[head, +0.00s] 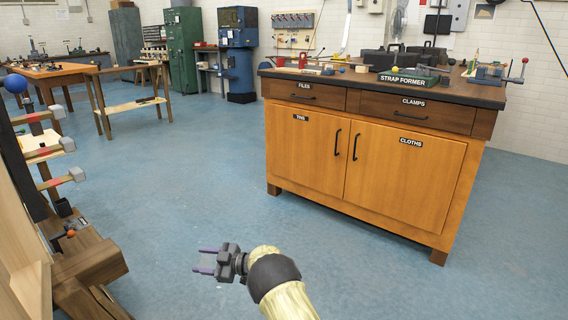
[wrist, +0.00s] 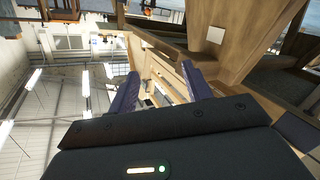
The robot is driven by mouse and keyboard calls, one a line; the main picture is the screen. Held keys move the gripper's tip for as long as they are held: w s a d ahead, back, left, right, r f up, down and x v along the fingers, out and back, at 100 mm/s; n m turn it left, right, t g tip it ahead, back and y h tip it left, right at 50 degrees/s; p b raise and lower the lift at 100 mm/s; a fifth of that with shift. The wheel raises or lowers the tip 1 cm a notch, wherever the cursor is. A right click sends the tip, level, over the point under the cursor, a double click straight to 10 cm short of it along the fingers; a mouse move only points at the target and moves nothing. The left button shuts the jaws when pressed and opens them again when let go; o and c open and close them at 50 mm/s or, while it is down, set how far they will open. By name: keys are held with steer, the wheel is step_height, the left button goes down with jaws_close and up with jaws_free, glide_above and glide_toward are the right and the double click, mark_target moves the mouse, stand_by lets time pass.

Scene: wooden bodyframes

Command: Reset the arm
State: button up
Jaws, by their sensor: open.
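My gripper (head: 206,262) shows at the bottom centre-left of the head view, held out over the blue floor and pointing left. Its two purple fingers are apart with nothing between them. In the wrist view the two dark fingers (wrist: 157,90) also stand apart. My arm runs from the gripper to the bottom edge of the head view. The gripper touches nothing that I can see.
A wooden cabinet (head: 310,155) with labelled drawers and doors stands to the right. A wooden frame (head: 90,262) with clamps is close at the left. A workbench (head: 128,106) and green locker (head: 183,50) stand behind. The floor between is clear.

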steer(key=w+d+r+m+t+h+p, duration=0.2)
steer(key=w+d+r+m+t+h, duration=0.15)
steer(key=d+r, duration=0.3)
steer(key=w+d+r+m+t+h+p, duration=0.1)
steer(key=w+d+r+m+t+h, duration=0.3)
steer(key=d, duration=0.4)
steer(key=s+d+r+m+t+h+p, duration=0.1)
steer(key=s+d+r+m+h+p, duration=0.15)
steer(key=d, duration=0.45)
steer(key=s+d+r+m+h+p, duration=0.1)
steer(key=s+d+r+m+h, duration=0.25)
steer(key=d, duration=0.45)
steer(key=s+d+r+m+g+h+p, duration=0.1)
steer(key=s+d+r+m+g+p, duration=0.2)
steer(key=s, duration=0.8)
steer(key=s+d+m+g+h+p, duration=0.1)
steer(key=s+d+m+g, duration=0.2)
steer(key=s, duration=0.9)
steer(key=s+d+r+m+g+h+p, duration=0.1)
steer(key=s+d+r+g+p, duration=0.3)
steer(key=s, duration=0.7)
step_height(320, 180, up, 35)
steer(key=t+p, duration=0.1)
steer(key=p, duration=3.3)
steer(key=shift+d+f+p, duration=0.2)
steer(key=shift+d+p, duration=0.1)
steer(key=shift+p, duration=0.05)
